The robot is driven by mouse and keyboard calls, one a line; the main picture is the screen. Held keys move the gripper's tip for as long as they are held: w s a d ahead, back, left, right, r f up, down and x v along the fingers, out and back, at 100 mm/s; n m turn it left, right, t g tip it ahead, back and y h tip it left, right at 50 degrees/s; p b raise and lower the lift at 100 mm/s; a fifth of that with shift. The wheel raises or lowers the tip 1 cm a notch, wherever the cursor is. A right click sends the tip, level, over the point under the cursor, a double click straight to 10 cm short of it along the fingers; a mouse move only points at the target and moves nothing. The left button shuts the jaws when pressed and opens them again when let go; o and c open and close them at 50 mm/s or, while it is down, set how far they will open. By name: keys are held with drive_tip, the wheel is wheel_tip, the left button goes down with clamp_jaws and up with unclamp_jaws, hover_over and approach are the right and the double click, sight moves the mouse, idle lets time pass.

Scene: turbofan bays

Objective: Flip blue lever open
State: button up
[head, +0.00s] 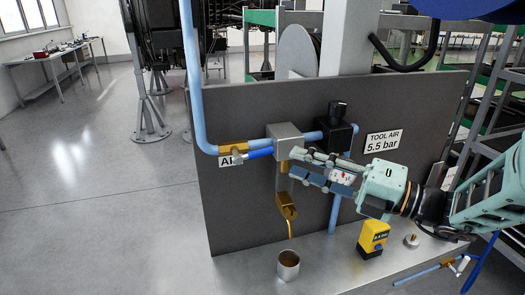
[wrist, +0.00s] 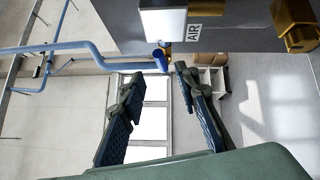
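The blue lever (head: 258,153) is on a brass valve (head: 232,149) in the light-blue pipe, left of a grey metal block (head: 284,138). It lies roughly along the horizontal run of pipe. My gripper (head: 299,162) is in front of the panel, right of the lever, with its fingers pointing left. In the wrist view my gripper (wrist: 158,76) is open and empty. The lever's dark blue end (wrist: 160,60) shows beyond the fingertips, near the gap between them, apart from both. The "AIR" label is partly covered in the head view.
A brass spout (head: 287,207) hangs below the block, over a metal cup (head: 288,264). A black regulator (head: 337,130) is on the panel behind my gripper. A yellow device (head: 372,240) stands on the bench below my wrist. The floor left of the panel is clear.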

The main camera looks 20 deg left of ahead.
sight(267, 154)
drive_tip(key=x, duration=0.9)
drive_tip(key=shift+a, duration=0.25)
clamp_jaws()
